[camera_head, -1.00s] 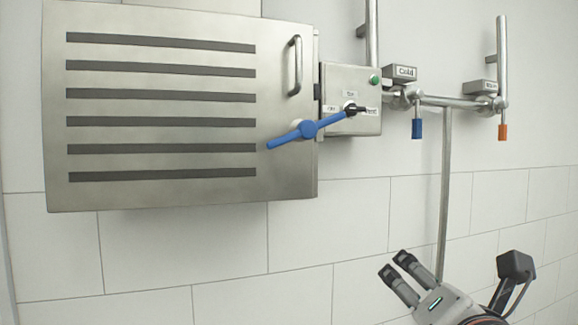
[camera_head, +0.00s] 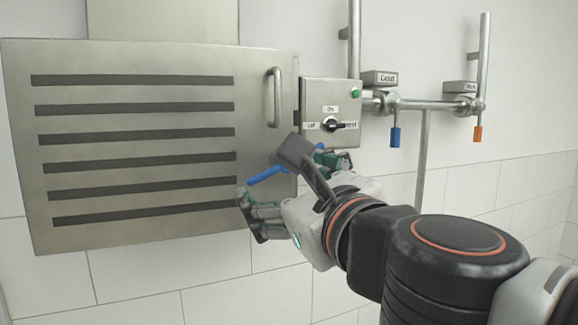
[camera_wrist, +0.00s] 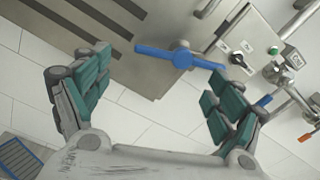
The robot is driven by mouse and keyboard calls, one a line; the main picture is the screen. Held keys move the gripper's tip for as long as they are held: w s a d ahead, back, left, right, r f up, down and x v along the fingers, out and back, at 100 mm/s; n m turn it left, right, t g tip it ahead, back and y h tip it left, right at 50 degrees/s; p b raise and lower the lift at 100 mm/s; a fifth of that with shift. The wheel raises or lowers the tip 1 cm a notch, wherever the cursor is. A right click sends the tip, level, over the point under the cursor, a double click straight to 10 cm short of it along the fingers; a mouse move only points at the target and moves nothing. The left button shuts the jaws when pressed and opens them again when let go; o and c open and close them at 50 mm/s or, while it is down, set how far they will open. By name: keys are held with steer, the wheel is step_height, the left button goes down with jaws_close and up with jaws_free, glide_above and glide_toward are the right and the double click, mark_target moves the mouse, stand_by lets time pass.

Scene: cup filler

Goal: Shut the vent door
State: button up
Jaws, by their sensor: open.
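The vent door (camera_head: 140,122) is a steel panel with several dark horizontal slots, at the left of the head view. It has an upright bar handle (camera_head: 275,97) near its right edge. I cannot tell how far it stands from its frame. A blue lever (camera_head: 264,175) sits at its lower right edge, partly hidden behind my gripper. The wrist view shows the lever whole (camera_wrist: 181,59), slanting slightly across the gap beyond my fingers. My gripper (camera_wrist: 152,78) is open and empty, in front of the door's lower right corner. Contact with the lever is not visible.
A steel switch box (camera_head: 332,95) with a black knob and green button is fixed right of the door. Pipes with a blue-handled valve (camera_head: 395,137) and an orange-handled valve (camera_head: 477,134) are further right. The tiled wall below the door is clear.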

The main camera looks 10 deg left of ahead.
mark_target(269, 172)
steer(key=p+x, duration=0.1)
steer(key=x, duration=0.8)
steer(key=shift+w+a+p, duration=0.15)
steer(key=shift+w+p, duration=0.2)
steer(key=shift+p, duration=0.05)
steer(key=shift+c, duration=0.3)
